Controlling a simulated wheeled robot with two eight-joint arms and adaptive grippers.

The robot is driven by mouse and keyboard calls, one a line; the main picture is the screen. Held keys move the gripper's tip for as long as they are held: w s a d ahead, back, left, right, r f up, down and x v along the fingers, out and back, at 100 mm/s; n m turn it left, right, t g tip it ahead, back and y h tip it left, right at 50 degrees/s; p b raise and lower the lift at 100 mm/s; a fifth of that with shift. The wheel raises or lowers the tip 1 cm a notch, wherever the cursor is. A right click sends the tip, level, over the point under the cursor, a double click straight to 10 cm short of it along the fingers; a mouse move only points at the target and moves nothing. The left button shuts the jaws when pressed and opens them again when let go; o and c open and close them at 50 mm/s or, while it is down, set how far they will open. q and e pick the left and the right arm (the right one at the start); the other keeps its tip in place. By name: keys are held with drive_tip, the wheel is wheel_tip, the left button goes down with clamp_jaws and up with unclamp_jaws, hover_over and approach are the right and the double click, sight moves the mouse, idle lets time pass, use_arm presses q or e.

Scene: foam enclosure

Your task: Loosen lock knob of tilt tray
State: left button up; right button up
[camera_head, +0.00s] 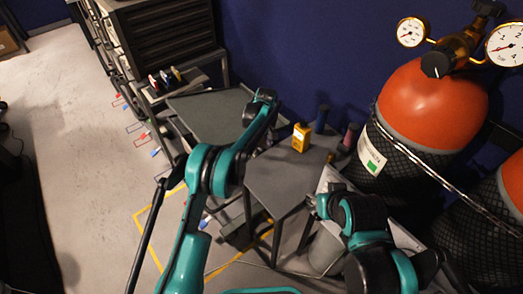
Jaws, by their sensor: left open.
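A flat dark grey tray (212,114) stands left of centre, in front of the black drawer cabinet, and looks like the tilt tray. I cannot make out its lock knob. My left gripper (262,98) is open at the tray's right edge. I cannot tell whether it touches the tray, and its fingers are small and dark here. My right gripper (320,206) is low at the right, by the front right of the grey table. Its fingers are too unclear to read.
A grey table (285,178) carries a yellow box (301,137) and dark and pink cylinders at its back. Orange-topped gas cylinders (432,105) with gauges stand at the right. The black drawer cabinet (165,45) is at the back left. Pale floor (70,150) is clear at the left.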

use_arm(q)
drive_tip(key=shift+f, duration=0.4)
drive_tip(key=c, duration=1.2)
drive_tip(key=shift+o, duration=0.2)
drive_tip(key=shift+s+a, duration=0.1)
drive_tip(key=shift+s+a+t+h, duration=0.1)
drive_tip(key=shift+a+t+h, duration=0.1)
drive_tip(key=shift+t+h, duration=0.75)
drive_tip(key=shift+s+a+f+t+h+b, duration=0.1)
drive_tip(key=shift+t+h+b, duration=0.5)
drive_tip(key=shift+h, duration=0.3)
drive_tip(key=shift+s+a+f+t+h+b, duration=0.1)
drive_tip(key=shift+t+h+b, duration=0.45)
drive_tip(key=shift+h, duration=0.3)
drive_tip(key=shift+r, duration=0.1)
